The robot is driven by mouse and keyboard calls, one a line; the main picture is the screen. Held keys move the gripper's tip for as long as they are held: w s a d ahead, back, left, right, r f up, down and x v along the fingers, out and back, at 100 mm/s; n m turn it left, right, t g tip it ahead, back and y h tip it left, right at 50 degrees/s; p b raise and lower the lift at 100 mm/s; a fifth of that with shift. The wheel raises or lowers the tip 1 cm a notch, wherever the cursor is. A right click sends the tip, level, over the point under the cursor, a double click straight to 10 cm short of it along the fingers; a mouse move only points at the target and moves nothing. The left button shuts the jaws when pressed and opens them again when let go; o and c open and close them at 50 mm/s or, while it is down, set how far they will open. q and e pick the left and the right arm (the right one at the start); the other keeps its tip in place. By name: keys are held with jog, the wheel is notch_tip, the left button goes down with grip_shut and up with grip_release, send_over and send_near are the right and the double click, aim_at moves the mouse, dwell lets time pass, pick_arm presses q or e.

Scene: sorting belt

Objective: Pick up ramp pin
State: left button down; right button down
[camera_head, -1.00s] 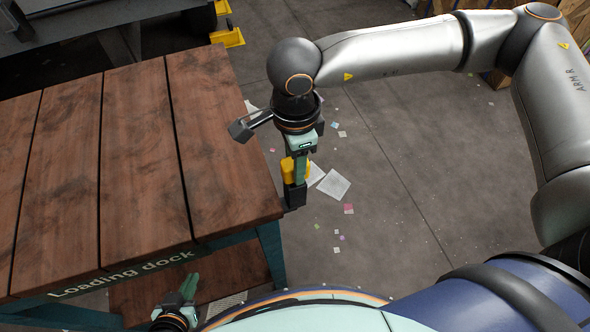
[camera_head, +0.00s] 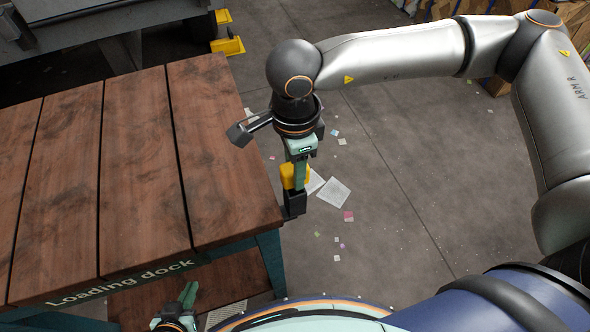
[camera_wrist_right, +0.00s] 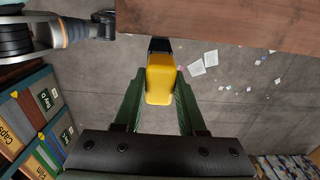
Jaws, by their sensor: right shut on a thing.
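The ramp pin (camera_head: 293,202) is a yellow block with a black end. My right gripper (camera_head: 298,170) is shut on it and holds it upright beside the right edge of the loading dock table, with floor behind it. In the right wrist view the yellow part of the ramp pin (camera_wrist_right: 160,82) sits between the two green fingers, its black end pointing toward the table edge. My left gripper (camera_head: 188,294) is low at the bottom of the head view, in front of the table. Its green fingers look close together; whether they are fully shut is unclear.
The wooden loading dock table (camera_head: 150,160) has a bare top and a lower shelf. Yellow blocks (camera_head: 228,46) lie on the floor by a grey structure at the back. Paper scraps (camera_head: 333,192) litter the open floor. Binders (camera_wrist_right: 40,110) stand at the left in the wrist view.

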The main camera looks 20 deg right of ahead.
notch_tip(320, 180, up, 17)
jog(key=shift+b, duration=0.4)
jog(key=shift+r, duration=0.15)
notch_tip(320, 180, up, 12)
jog(key=p, duration=0.6)
dwell(0.4)
jog(key=shift+f, duration=0.25)
dwell(0.6)
